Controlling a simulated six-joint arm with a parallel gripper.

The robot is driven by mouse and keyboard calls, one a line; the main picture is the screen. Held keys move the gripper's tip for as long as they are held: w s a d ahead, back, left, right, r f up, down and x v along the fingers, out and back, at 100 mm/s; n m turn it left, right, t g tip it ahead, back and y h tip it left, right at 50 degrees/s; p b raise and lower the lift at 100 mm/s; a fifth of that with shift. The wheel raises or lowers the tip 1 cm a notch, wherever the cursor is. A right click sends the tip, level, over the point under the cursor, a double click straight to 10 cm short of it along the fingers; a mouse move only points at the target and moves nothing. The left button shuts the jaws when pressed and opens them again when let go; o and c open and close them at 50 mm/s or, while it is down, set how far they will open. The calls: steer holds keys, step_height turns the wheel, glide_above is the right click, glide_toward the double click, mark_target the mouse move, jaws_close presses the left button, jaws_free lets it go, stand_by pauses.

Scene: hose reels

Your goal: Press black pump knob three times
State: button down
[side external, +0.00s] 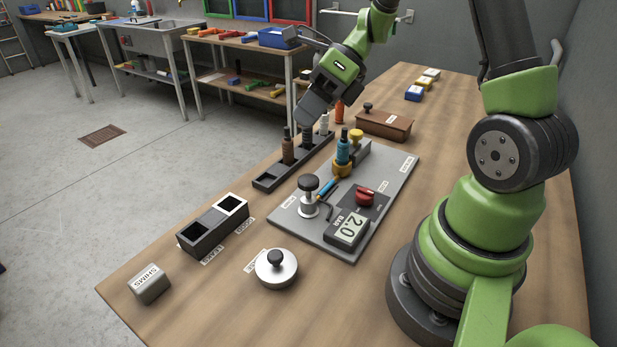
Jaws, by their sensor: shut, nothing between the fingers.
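The black pump knob (308,183) sits on top of a silver pump stem on the grey panel (385,208). It stands upright, with a gap between it and the silver base below. My gripper (303,116) is shut and empty, behind and above the knob, over the dark rack. It is well clear of the knob and touches nothing that I can make out. A gauge (347,229) on the panel reads 2.0 BAR. A red knob (365,196) sits beside it.
A blue bottle-like piece (343,150) stands in a yellow fitting behind the pump. A dark rack (268,181) holds upright pieces. A two-cell dark box (213,225), a round silver lid (276,270), a grey shims block (149,283) and a brown box (384,125) stand around the panel.

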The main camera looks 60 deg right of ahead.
mark_target(303, 178)
steer(key=shift+r, duration=0.15)
steer(key=shift+f, duration=4.4)
steer(key=shift+f, duration=0.1)
steer(key=shift+f, duration=0.3)
steer(key=shift+f, duration=1.25)
steer(key=shift+r, duration=1.7)
